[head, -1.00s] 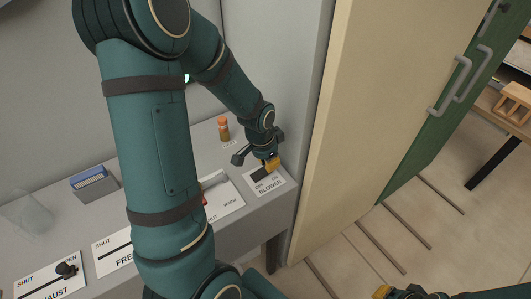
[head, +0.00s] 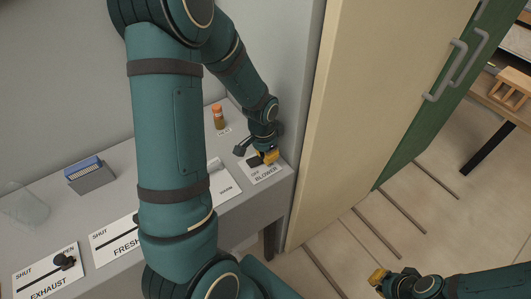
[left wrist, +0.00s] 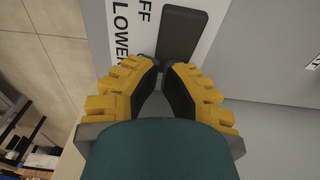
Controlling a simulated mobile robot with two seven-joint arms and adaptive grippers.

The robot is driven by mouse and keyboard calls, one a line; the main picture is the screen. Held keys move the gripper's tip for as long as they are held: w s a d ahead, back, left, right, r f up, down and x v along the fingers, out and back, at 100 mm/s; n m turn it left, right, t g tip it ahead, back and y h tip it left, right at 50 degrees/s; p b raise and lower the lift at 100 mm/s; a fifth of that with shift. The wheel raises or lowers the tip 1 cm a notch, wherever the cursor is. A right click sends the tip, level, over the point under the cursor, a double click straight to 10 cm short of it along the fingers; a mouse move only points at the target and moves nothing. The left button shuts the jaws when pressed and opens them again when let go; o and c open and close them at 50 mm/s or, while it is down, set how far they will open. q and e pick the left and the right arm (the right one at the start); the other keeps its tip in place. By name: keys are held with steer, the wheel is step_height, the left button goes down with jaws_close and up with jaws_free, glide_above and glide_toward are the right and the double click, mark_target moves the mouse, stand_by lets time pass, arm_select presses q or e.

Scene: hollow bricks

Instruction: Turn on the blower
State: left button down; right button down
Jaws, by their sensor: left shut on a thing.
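The blower panel (head: 268,173) is a white plate at the right end of the grey counter, marked OFF and BLOWER, with a dark switch plate (head: 255,161). The dark plate also shows in the left wrist view (left wrist: 181,36), beside the lettering. My left gripper (head: 270,156) is over this plate, pointing down. In the left wrist view its yellow-backed fingers (left wrist: 162,70) meet at the near end of the dark plate, shut on the blower switch, whose held part is mostly hidden. My right gripper (head: 379,281) is low over the floor, its opening unclear.
A tall beige panel (head: 350,110) stands close right of the blower. An orange-capped bottle (head: 218,117) stands behind my left gripper. Other marked panels, one with an exhaust knob (head: 65,262), a blue-topped box (head: 90,174) and a glass beaker (head: 25,207) are further left.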

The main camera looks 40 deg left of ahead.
arm_select(q)
steer(key=shift+s, duration=0.1)
steer(key=shift+r+p, duration=0.65)
steer(key=shift+r, duration=0.2)
step_height(320, 180, up, 12)
steer(key=shift+s+a, duration=0.15)
steer(key=shift+s, duration=0.25)
stand_by(0.5)
